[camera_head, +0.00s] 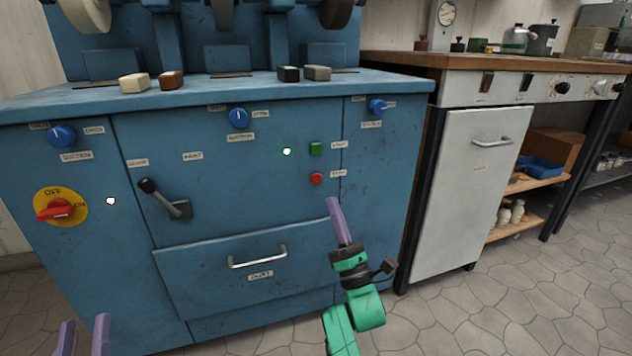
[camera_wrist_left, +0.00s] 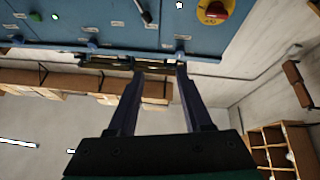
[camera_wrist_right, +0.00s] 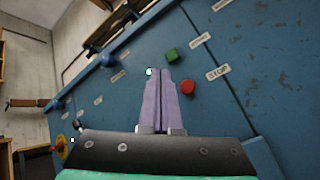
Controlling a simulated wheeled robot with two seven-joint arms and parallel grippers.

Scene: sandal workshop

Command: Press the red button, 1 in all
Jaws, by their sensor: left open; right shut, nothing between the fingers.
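In the right wrist view the red button (camera_wrist_right: 187,87) sits just right of the fingertips, beside a STOP label. My right gripper (camera_head: 333,203) is shut and empty, its purple fingers pointing up just below the red button, apart from it as far as I can see. It also shows in the right wrist view (camera_wrist_right: 160,76). My left gripper (camera_head: 84,328) is open and empty at the lower left; the left wrist view shows it too (camera_wrist_left: 160,68).
The blue machine (camera_head: 230,210) carries a black lever (camera_head: 165,200), a red OFF/ON rotary switch (camera_head: 56,208), blue knobs (camera_head: 238,118) and a drawer handle (camera_head: 257,258). A white cabinet (camera_head: 465,190) stands to the right. Tiled floor is free in front.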

